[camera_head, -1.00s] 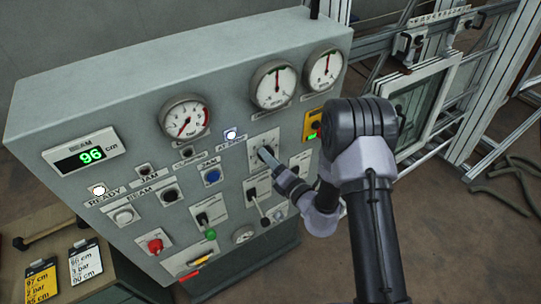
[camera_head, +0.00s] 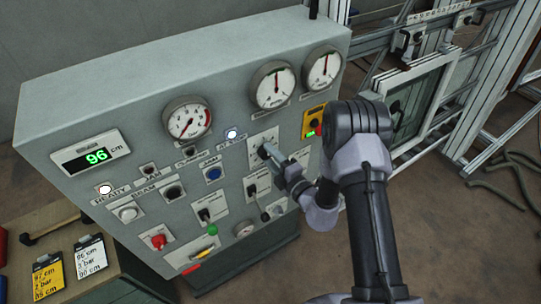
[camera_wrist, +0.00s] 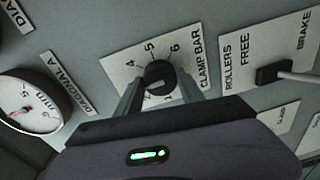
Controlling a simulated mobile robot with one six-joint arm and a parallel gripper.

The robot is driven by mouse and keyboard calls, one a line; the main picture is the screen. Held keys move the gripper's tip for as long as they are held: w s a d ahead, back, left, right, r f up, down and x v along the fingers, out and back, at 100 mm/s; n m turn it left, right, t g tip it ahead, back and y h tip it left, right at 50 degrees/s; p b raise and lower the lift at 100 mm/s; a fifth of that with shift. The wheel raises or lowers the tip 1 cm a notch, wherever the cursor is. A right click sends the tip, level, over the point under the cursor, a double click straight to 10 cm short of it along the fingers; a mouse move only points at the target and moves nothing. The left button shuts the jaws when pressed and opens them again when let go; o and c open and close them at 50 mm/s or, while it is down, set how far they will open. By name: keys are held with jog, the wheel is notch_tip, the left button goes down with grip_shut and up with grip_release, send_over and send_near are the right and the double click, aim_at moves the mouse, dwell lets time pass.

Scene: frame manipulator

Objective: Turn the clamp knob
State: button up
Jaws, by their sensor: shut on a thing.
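The clamp knob is a round black knob (camera_wrist: 160,76) on a white plate marked CLAMP BAR (camera_wrist: 201,58), with numbers such as 4, 5 and 6 around it. My gripper (camera_wrist: 160,90) is shut on the knob, one finger on each side. In the head view my gripper (camera_head: 275,158) reaches the knob plate (camera_head: 264,139) on the right part of the grey panel. The fingers hide most of the knob there. The knob's pointer and exact setting are not clear.
A lever (camera_wrist: 280,73) on the ROLLERS FREE/BRAKE plate sits right of the knob in the wrist view. Gauges (camera_head: 271,86) are above. A blue button (camera_head: 213,174), a red button (camera_head: 158,242) and a display reading 96 cm (camera_head: 86,157) are to the left.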

jog(key=shift+r, duration=0.1)
dwell(0.4)
jog(key=o, duration=1.4)
jog(key=shift+a, duration=0.1)
jog(key=shift+c, duration=0.2)
jog(key=f+b+v, duration=0.1)
jog(key=b+v, duration=0.1)
jog(key=v, duration=1.5)
jog(key=shift+s+r, duration=0.2)
jog(key=shift+r, duration=0.1)
